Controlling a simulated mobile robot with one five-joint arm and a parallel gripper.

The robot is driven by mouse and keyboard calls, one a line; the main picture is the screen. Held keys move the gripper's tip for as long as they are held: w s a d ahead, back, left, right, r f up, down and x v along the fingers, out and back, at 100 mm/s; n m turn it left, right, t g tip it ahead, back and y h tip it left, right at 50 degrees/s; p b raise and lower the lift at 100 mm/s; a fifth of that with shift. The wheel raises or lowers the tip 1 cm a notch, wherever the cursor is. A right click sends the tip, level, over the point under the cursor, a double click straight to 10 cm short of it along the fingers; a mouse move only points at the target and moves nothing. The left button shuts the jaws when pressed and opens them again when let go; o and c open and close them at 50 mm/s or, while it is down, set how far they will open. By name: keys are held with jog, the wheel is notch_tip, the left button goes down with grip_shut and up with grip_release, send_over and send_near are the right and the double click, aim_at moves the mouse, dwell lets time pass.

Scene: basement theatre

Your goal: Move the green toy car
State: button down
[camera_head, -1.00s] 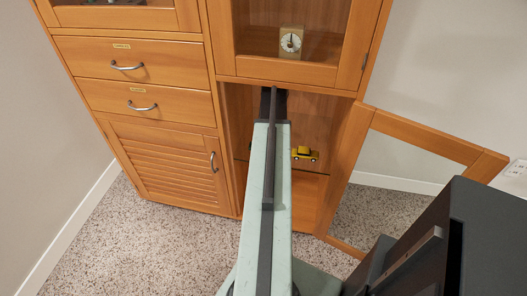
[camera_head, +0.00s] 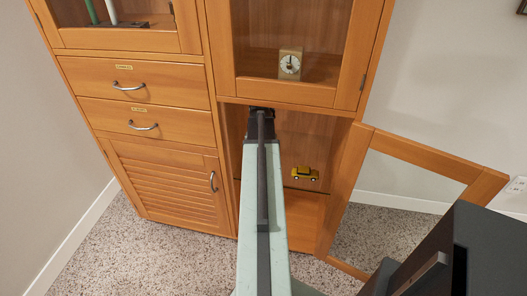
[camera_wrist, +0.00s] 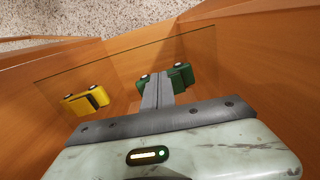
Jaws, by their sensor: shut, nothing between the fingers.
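The green toy car (camera_wrist: 181,78) shows in the wrist view on the glass shelf (camera_wrist: 117,97), partly covered by my gripper's fingers. My gripper (camera_wrist: 155,78) is shut, with its fingertips over or against the middle of the car; I cannot tell whether they touch it. Nothing is held between the fingers. In the head view my gripper (camera_head: 262,112) is at the open cabinet compartment, and my arm hides the green car. A yellow toy car (camera_head: 304,173) stands to the right on the same shelf; it also shows in the wrist view (camera_wrist: 86,101).
The wooden cabinet (camera_head: 224,150) encloses the compartment with side walls. Its glazed door (camera_head: 365,140) hangs open at the right. A small clock (camera_head: 289,64) stands behind glass above. A dark box-like object (camera_head: 450,240) is at the lower right. Speckled floor (camera_head: 180,255) is clear at left.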

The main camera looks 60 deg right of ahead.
jog(key=a, duration=0.2)
jog(key=shift+s+a, duration=0.3)
jog(key=shift+s, duration=0.05)
jog(key=f+b, duration=0.2)
jog(key=b, duration=0.1)
jog(key=f+b, duration=0.2)
jog(key=f, duration=0.1)
jog(key=shift+w+d+f+b, duration=0.1)
jog(key=shift+d+f+b, duration=0.1)
jog(key=shift+f+b, duration=0.2)
jog(key=shift+w+d+r+p, duration=0.1)
jog(key=shift+d+r+p, duration=0.3)
jog(key=shift+d, duration=0.1)
jog(key=w+d, duration=0.1)
jog(key=d, duration=0.5)
jog(key=w+d, duration=0.2)
jog(key=d, duration=0.5)
jog(key=w+d, duration=0.2)
jog(key=d, duration=0.5)
jog(key=shift+w, duration=0.1)
notch_tip(320, 180, up, 8)
jog(key=p, duration=0.8)
